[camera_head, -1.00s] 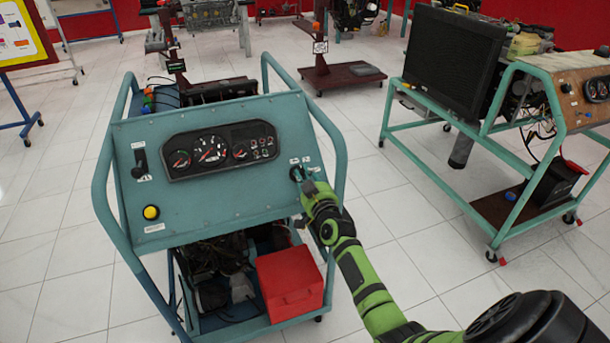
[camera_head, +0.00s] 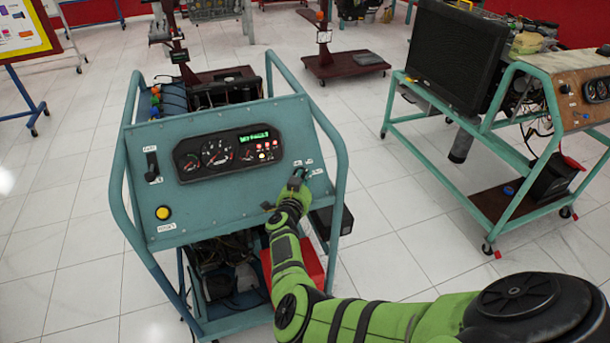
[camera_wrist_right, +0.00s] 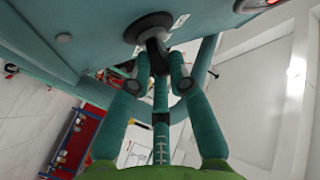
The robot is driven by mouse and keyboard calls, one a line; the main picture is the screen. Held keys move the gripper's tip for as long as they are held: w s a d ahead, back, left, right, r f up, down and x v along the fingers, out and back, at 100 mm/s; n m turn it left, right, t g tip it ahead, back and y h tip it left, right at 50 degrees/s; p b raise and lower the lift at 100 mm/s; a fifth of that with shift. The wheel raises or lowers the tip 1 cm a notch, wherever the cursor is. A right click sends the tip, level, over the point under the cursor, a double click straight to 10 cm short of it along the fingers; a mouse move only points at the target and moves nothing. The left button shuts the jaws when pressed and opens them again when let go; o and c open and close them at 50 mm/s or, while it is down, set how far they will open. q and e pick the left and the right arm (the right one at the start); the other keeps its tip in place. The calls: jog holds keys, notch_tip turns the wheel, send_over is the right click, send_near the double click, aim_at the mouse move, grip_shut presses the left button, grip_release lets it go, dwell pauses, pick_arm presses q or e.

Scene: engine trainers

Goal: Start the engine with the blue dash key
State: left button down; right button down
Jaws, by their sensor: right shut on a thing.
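The teal engine trainer's sloping dash (camera_head: 210,205) fills the left middle of the head view. Its gauge cluster (camera_head: 228,151) shows a lit green text display and several red lights. My right gripper (camera_head: 296,180) is at the key switch on the dash's right side. In the right wrist view my right gripper (camera_wrist_right: 158,85) has its fingers closed around the key (camera_wrist_right: 154,48), at the dark round key switch (camera_wrist_right: 147,27). The key looks dark there and is partly hidden by the fingers. How far the key is turned cannot be told. My left gripper is out of view.
A yellow button (camera_head: 163,213) and a black lever switch (camera_head: 152,164) are on the dash's left side. A red box (camera_head: 312,263) sits low on the trainer, behind my right arm. A second trainer (camera_head: 440,135) stands at right, with open tiled floor between.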

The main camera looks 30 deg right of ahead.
jog(key=m, duration=0.1)
jog(key=m+g, duration=0.2)
jog(key=shift+w+a, duration=0.25)
jog(key=shift+w+r+m+g+b, duration=0.1)
jog(key=shift+r+m+g+b, duration=0.1)
jog(key=shift+m+g+b, duration=1.35)
jog(key=shift+m+g+p, duration=0.35)
jog(key=shift+m+p, duration=0.05)
jog(key=shift+m, duration=0.25)
